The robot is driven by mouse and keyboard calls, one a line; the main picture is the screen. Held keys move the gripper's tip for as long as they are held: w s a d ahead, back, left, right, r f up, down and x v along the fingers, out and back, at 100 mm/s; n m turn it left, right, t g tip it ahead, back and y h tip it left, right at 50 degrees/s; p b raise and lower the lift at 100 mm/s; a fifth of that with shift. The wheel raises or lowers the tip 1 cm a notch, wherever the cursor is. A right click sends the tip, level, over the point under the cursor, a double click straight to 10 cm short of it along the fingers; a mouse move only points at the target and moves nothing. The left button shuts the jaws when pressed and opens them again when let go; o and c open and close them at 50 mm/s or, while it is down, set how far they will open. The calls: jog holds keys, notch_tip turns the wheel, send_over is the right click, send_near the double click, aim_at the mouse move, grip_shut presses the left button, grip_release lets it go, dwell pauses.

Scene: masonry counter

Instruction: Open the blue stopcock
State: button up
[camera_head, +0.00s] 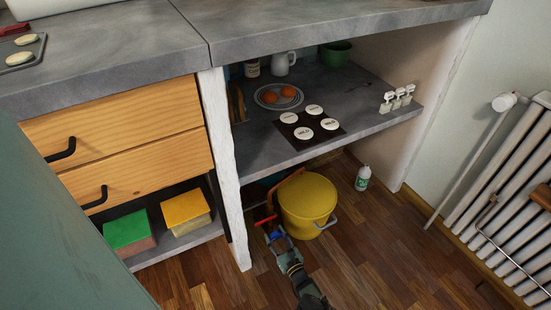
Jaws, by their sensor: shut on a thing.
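The blue stopcock (274,235) is a small blue shape low under the counter shelf, just left of the yellow bucket. My gripper (278,241) reaches in from the bottom of the view and is shut on the blue stopcock. The fingers partly cover it, so I cannot tell the angle of its handle. A red handle (265,220) shows just above and left of it. The pipework behind is mostly hidden in shadow and by the bucket.
The yellow bucket (307,200) stands close to the right of my gripper. A white pillar (226,165) stands to the left. The shelf (365,122) overhangs the area. A small bottle (363,178) stands on the floor right of the bucket. The wooden floor (390,250) at right is clear.

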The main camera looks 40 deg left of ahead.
jog(key=shift+n, duration=0.3)
jog(key=n, duration=0.7)
jog(key=shift+w, duration=0.1)
jog(key=n, duration=0.4)
jog(key=shift+d+r+n, duration=0.1)
jog(key=shift+n, duration=1.8)
jog(key=o, duration=1.2)
